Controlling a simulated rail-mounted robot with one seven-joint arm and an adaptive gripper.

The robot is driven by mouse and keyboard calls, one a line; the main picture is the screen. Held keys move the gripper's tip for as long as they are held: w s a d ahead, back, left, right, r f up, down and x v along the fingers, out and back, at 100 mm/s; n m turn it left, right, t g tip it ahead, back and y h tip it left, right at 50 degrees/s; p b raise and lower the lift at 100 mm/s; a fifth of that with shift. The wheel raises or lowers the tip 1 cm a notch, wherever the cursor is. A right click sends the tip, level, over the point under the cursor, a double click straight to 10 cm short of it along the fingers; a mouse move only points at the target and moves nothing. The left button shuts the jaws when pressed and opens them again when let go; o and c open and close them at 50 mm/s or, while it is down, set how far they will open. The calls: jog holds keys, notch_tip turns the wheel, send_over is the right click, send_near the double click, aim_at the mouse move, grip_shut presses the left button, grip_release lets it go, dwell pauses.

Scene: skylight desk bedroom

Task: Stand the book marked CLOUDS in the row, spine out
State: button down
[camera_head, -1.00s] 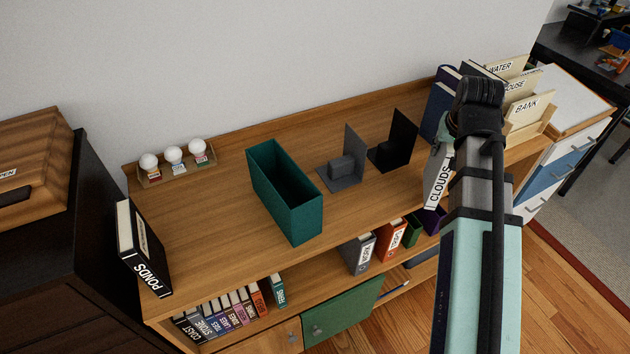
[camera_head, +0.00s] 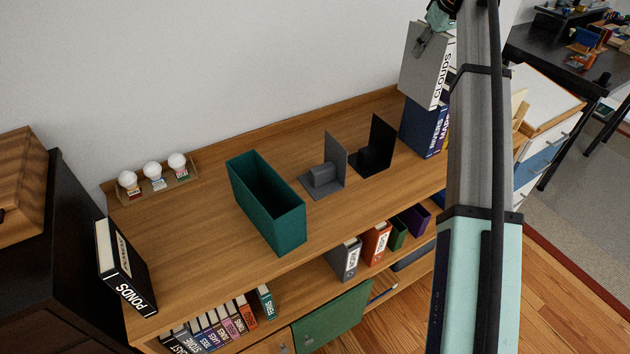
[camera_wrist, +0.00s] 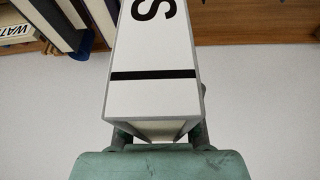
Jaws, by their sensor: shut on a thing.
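The CLOUDS book (camera_head: 426,66) has grey covers and a white spine with black letters. My gripper (camera_head: 438,18) is shut on its upper end and holds it roughly upright at the top right of the head view. In the wrist view, the white spine (camera_wrist: 152,55) fills the middle, with the gripper (camera_wrist: 160,135) at its near end.
The wooden shelf top (camera_head: 190,225) carries a teal open box (camera_head: 283,222), grey (camera_head: 337,160) and black (camera_head: 382,148) bookends, and a bulb tray (camera_head: 155,187). The PONDS book (camera_head: 125,270) stands at the left end. Binders (camera_head: 345,260) stand below. My arm hides the right end.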

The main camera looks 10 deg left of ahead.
aim_at(430, 85)
notch_tip(430, 85, down, 20)
jog(key=p, duration=0.5)
dwell(0.3)
jog(key=shift+s+a+f, duration=0.1)
jog(key=c, duration=1.1)
grip_release()
jog(key=shift+c, duration=0.2)
jog(key=b+v, duration=0.3)
jog(key=v, duration=0.9)
